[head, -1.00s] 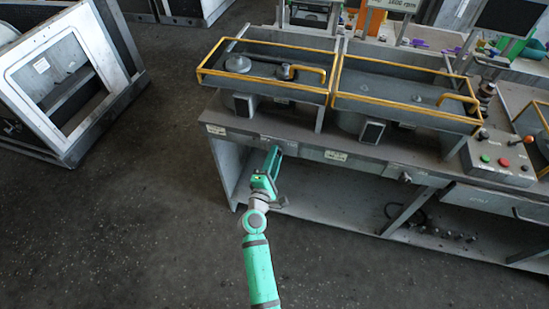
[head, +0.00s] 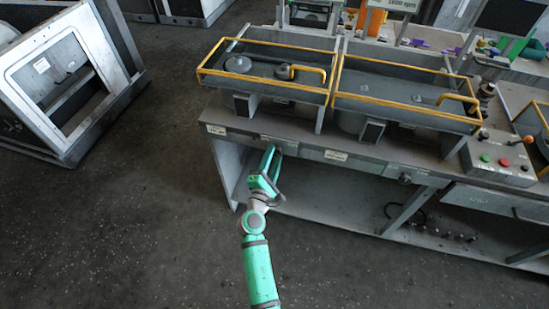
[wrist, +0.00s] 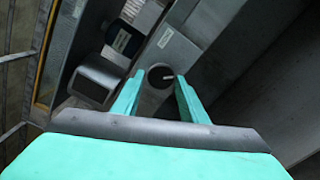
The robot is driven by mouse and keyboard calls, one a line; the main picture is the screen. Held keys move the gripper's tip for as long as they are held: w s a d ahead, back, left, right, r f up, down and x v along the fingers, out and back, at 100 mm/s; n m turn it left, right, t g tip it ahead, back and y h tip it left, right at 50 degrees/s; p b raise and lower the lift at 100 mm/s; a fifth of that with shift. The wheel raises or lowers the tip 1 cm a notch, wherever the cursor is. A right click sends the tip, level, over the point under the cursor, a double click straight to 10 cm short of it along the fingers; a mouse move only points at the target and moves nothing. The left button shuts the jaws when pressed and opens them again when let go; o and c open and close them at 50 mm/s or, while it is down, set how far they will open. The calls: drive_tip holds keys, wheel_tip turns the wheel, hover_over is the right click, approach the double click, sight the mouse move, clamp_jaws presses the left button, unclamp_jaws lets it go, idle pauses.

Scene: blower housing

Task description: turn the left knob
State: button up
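The left knob (wrist: 160,76) is a dark round knob with a short white mark on its face. It sits on the front panel of the bench. In the wrist view the mark points right, towards one finger. My gripper (wrist: 159,82) has its two green fingers on either side of the knob, their tips at its rim with almost no gap showing. In the head view my gripper (head: 269,152) reaches the bench front and hides this knob. Another knob (head: 405,178) shows further right on the same front.
Yellow-railed trays (head: 265,88) stand on the bench above. A control box (head: 498,160) with buttons and an orange-tipped lever is at the right. An open shelf (head: 330,205) lies under the bench front. A grey frame (head: 70,85) leans at the left. The floor between is clear.

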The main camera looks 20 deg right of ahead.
drive_tip(key=shift+o, duration=0.9)
drive_tip(key=v, duration=1)
drive_tip(key=shift+s+a, duration=0.25)
drive_tip(key=shift+s, duration=0.1)
